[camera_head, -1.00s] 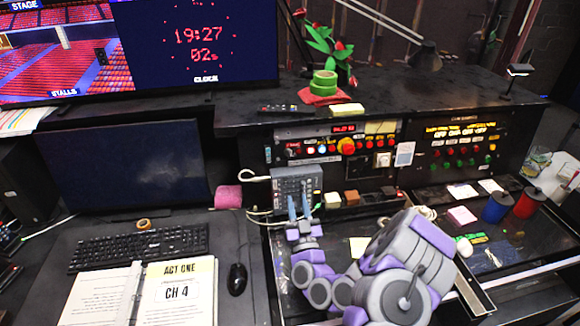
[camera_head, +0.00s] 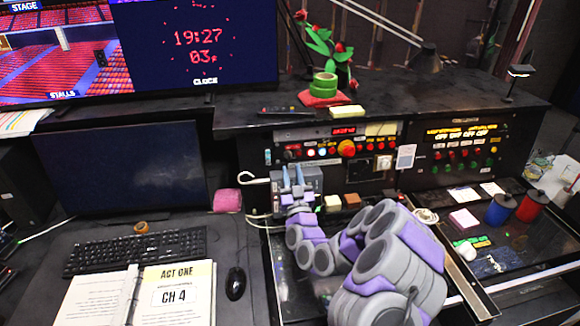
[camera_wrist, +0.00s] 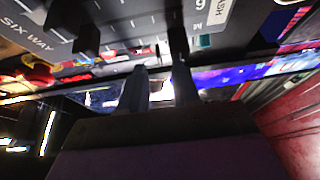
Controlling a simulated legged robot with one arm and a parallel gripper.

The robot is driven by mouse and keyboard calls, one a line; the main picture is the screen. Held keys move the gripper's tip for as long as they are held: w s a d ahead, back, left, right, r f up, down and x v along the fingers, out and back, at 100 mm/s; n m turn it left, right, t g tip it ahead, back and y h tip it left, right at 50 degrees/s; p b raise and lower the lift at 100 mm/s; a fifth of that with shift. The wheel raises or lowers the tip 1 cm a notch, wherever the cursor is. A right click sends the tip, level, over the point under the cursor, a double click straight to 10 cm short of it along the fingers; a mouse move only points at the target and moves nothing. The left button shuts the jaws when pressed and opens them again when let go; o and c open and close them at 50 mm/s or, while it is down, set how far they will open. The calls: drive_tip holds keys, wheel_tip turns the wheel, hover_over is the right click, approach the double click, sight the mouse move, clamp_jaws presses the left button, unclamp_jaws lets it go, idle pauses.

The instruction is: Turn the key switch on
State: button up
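My gripper (camera_head: 293,174) is raised in front of the left end of the control panel (camera_head: 325,163). Its two blue-grey fingers stand apart with nothing seen between them. They overlap the grey slider box (camera_head: 313,180) in the head view; contact cannot be told. In the wrist view my gripper (camera_wrist: 160,88) shows two spread fingers near the box's dark knobs, by the lettering "SIX WAY". The panel has a row of small lit buttons and a large red-orange knob (camera_head: 347,148). I cannot clearly make out which part is the key switch.
A second panel (camera_head: 462,146) with red and green buttons is on the right. White and brown blocks (camera_head: 351,200) lie below the main panel. Blue (camera_head: 500,209) and red (camera_head: 531,205) cans stand at right. Monitor, keyboard and binder fill the left.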

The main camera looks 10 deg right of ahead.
sight(289, 158)
drive_tip(key=shift+b+x, duration=0.3)
drive_tip(key=shift+x, duration=1.6)
clamp_jaws()
